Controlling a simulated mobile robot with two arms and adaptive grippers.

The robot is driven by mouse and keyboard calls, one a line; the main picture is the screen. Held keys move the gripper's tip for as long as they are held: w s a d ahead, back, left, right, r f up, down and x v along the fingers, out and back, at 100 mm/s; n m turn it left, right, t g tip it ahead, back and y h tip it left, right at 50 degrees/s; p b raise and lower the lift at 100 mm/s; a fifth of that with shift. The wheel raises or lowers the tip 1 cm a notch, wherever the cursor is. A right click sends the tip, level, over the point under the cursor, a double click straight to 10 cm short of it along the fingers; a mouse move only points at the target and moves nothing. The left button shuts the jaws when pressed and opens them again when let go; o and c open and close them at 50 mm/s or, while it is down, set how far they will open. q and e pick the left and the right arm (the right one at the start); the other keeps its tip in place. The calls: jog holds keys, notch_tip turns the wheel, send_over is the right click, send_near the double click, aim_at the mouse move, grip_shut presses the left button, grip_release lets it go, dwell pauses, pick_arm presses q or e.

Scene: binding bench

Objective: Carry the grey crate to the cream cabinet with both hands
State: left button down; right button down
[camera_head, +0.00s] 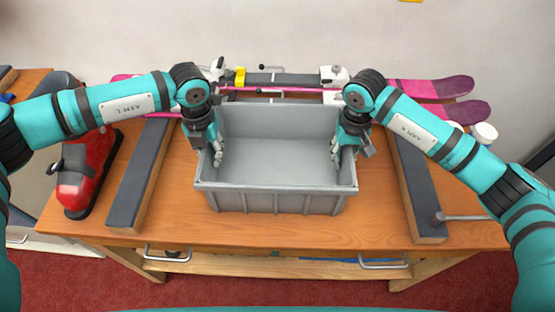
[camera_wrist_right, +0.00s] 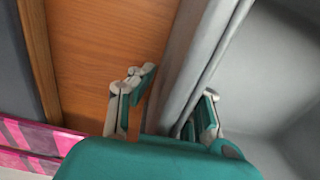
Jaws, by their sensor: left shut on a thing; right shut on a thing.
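The grey crate (camera_head: 278,200) is empty and sits upright on or just above the wooden bench; I cannot tell which. My left gripper (camera_head: 213,158) is shut on its left wall. My right gripper (camera_head: 342,152) is shut on its right wall. In the right wrist view, the fingers of my right gripper (camera_wrist_right: 172,108) straddle the crate's grey wall (camera_wrist_right: 192,70), one on each side of the rim. The cream cabinet cannot be made out for certain; a pale drawer front with a handle shows at the lower left (camera_head: 50,243).
The wooden bench (camera_head: 290,232) has a dark padded block (camera_head: 142,175) left of the crate and another (camera_head: 418,190) at right. A red ski boot (camera_head: 85,175) stands far left. Pink skis (camera_head: 430,90) lie behind the crate. Red carpet (camera_head: 200,290) runs in front.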

pick_arm(q)
jog(key=shift+w+r, duration=0.1)
pick_arm(e)
jog(key=shift+r, duration=0.15)
